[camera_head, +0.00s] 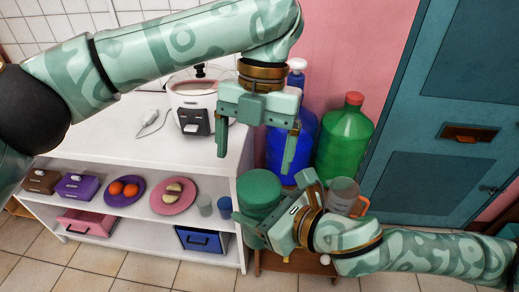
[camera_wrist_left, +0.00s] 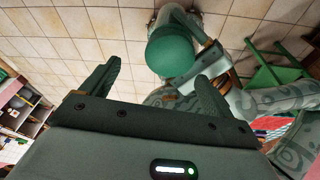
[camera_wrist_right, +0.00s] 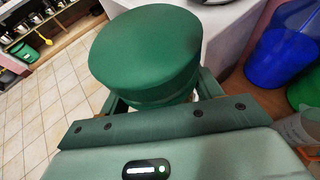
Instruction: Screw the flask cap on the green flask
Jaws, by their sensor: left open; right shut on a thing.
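A green flask (camera_head: 260,207) with a broad, darker green round top (camera_head: 258,184) is held upright above the floor, right of the shelf. The top looks like the flask cap sitting on it; I cannot tell how tightly it is seated. My right gripper (camera_head: 272,207) is shut on the flask below this top, and the right wrist view shows the top (camera_wrist_right: 145,45) close up, with the fingers on either side. My left gripper (camera_head: 256,156) is open and empty, pointing down just above the top. The left wrist view shows the top (camera_wrist_left: 170,52) beyond its fingers.
A blue bottle (camera_head: 278,150) and a large green bottle with a red cap (camera_head: 343,140) stand close behind. A clear jug with an orange handle (camera_head: 343,195) is beside my right gripper. A white shelf (camera_head: 120,245) with plates and a rice cooker (camera_head: 192,98) is left.

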